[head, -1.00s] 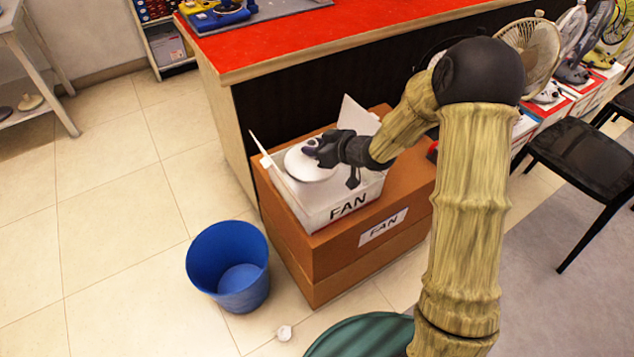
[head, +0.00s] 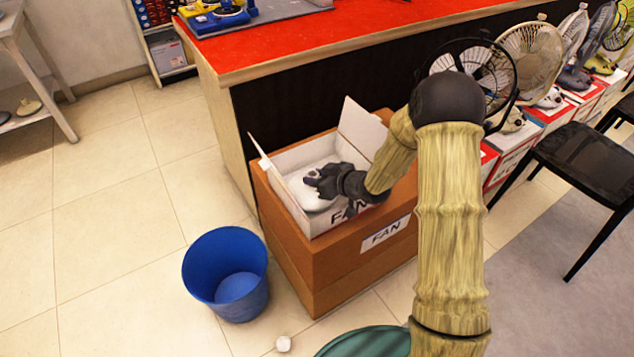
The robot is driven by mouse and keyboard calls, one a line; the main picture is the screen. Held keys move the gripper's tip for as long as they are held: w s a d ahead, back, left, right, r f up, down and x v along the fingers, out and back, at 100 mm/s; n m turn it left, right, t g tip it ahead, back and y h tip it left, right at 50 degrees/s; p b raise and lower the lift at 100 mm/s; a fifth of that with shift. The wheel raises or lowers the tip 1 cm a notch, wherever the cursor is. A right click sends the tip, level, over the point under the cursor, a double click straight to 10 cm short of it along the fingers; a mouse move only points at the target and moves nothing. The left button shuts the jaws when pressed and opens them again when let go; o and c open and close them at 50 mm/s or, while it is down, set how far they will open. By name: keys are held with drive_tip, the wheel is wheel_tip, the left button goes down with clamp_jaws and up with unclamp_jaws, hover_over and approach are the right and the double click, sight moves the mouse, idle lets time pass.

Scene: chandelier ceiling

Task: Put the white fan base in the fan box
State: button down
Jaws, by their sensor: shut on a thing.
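The white fan base (head: 313,203) is inside the open white fan box, low between its walls. My gripper (head: 318,184) reaches over the box's near right wall and is shut on the fan base; its fingers hide part of it. The fan box (head: 285,188) has its flaps up and "FAN" on its front, partly covered by my gripper. I cannot tell whether the base touches the box floor.
The fan box stands on a brown carton (head: 335,263) against a red-topped counter (head: 290,38). A blue bin (head: 227,274) stands on the floor at left. A black chair (head: 580,160) and several fans on boxes are at right.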

drive_tip(key=shift+s+a+f, duration=0.15)
drive_tip(key=shift+a+f, duration=0.05)
drive_tip(key=shift+f, duration=0.45)
drive_tip(key=shift+d, duration=0.1)
drive_tip(key=c, duration=1.1)
unclamp_jaws()
drive_tip(key=shift+d+f, duration=0.1)
drive_tip(key=shift+d, duration=0.05)
drive_tip(key=shift+o, duration=0.2)
drive_tip(key=shift+s+d+r, duration=0.1)
drive_tip(key=shift+s+r, duration=0.05)
drive_tip(key=shift+r, duration=0.1)
drive_tip(key=p+v, duration=0.2)
drive_tip(key=v, duration=0.9)
drive_tip(key=shift+s+p, duration=0.2)
drive_tip(key=shift+p, duration=0.15)
drive_tip(key=shift+d, duration=0.1)
